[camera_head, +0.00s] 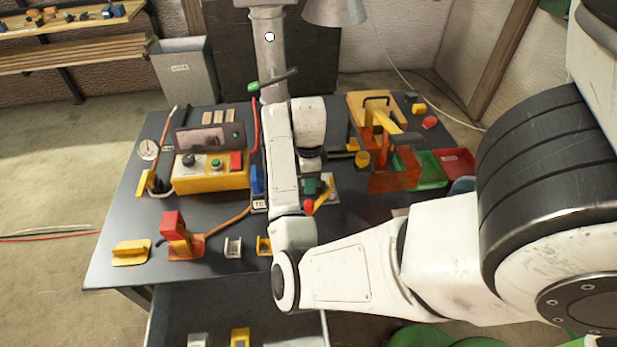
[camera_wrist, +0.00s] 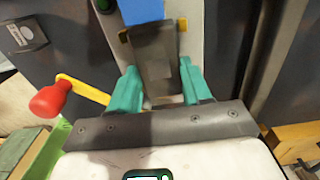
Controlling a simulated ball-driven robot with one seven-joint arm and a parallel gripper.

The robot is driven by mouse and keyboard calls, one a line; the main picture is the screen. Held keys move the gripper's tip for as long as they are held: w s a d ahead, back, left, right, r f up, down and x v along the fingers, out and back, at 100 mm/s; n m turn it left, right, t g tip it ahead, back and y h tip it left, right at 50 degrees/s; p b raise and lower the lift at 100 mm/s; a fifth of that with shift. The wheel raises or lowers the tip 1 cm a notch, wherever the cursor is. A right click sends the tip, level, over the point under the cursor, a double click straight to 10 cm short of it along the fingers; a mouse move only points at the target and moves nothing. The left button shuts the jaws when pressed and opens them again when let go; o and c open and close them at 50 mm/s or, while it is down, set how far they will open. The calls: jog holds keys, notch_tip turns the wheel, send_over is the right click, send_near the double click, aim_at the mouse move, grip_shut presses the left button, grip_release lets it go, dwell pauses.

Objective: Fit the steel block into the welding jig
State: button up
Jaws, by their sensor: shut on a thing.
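My gripper (camera_wrist: 161,88) has two teal fingers, shut on a dark grey steel block (camera_wrist: 154,52) between them. In the head view my gripper (camera_head: 311,186) is over the right middle of the bench, and my arm hides most of the block. The welding jig (camera_wrist: 191,38) is a pale plate with small yellow stops and a blue part at the top. A yellow lever (camera_wrist: 84,88) with a red knob (camera_wrist: 49,102) is beside it; the knob also shows in the head view (camera_head: 309,206). The block is over the plate; I cannot tell whether it touches.
A yellow control box (camera_head: 210,178) stands left on the dark bench (camera_head: 130,215). An orange fixture with a yellow top (camera_head: 368,112) and a green tray (camera_head: 421,166) are at the right. A red-topped clamp (camera_head: 174,226) is front left. An open drawer (camera_head: 270,330) juts out in front.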

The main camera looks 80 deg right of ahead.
dwell(0.3)
jog(key=o, duration=1.2)
jog(key=shift+o, duration=0.2)
notch_tip(320, 180, up, 11)
jog(key=p, duration=0.2)
jog(key=shift+f, duration=0.15)
